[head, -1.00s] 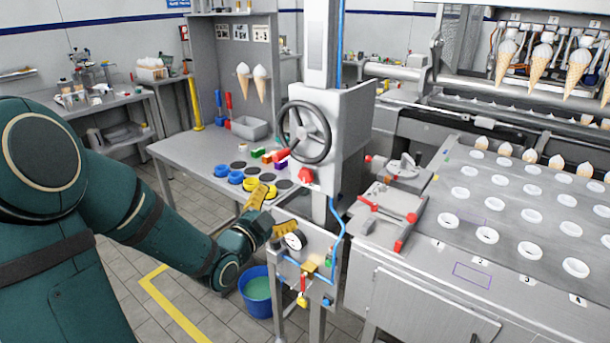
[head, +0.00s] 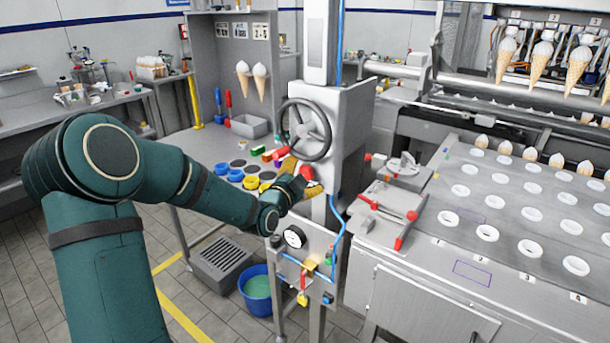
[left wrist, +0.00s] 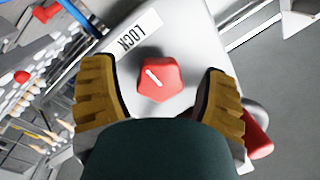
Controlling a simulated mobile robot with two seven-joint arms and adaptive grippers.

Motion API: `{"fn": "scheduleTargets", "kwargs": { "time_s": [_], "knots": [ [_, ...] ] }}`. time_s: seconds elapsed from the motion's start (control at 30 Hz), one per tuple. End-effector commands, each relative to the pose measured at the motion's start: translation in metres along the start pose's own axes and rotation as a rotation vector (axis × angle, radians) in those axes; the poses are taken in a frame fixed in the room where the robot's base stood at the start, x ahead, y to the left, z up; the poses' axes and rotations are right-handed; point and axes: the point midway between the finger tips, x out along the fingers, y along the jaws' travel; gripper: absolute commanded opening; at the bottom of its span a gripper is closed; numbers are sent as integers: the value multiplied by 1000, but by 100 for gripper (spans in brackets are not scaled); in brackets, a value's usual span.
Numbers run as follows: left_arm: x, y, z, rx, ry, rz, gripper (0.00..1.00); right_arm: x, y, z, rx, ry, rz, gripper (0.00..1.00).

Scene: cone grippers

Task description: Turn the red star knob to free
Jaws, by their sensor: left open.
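The red star knob (left wrist: 160,78) sits on a pale grey housing (left wrist: 188,30) in the left wrist view, with a white pointer line on its face. A LOCK label (left wrist: 138,32) is beside it; I see no FREE label. The pointer slants and its exact setting is unclear. My left gripper (left wrist: 160,95) is open, with its yellow ridged fingers on either side of the knob, apart from it. In the head view the left gripper (head: 302,178) is at the column under the handwheel, and the knob shows in part (head: 305,173) behind it. My right gripper is not in view.
A black handwheel (head: 305,130) with a red handle is just above the gripper. A gauge (head: 294,237) and blue hose (head: 341,230) are below and beside it. A red-handled clamp (head: 392,215) is at right. A blue bucket (head: 256,300) stands on the floor.

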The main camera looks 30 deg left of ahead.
Motion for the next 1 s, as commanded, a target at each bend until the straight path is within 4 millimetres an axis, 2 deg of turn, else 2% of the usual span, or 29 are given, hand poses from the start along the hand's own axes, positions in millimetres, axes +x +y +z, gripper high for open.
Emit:
{"fn": "scheduleTargets", "kwargs": {
  "time_s": [0.33, 0.53, 0.83, 1.0],
  "knots": [
    [3, 0, 0, 0, 0, 1, 75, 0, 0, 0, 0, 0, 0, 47],
    [3, 0, 0, 0, 0, 0, 6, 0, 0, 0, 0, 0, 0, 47],
    [3, 0, 0, -20, -2, 1, 5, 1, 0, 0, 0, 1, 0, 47],
    [3, 0, 0, -87, -8, 7, 5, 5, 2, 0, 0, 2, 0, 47]
  ]
}}
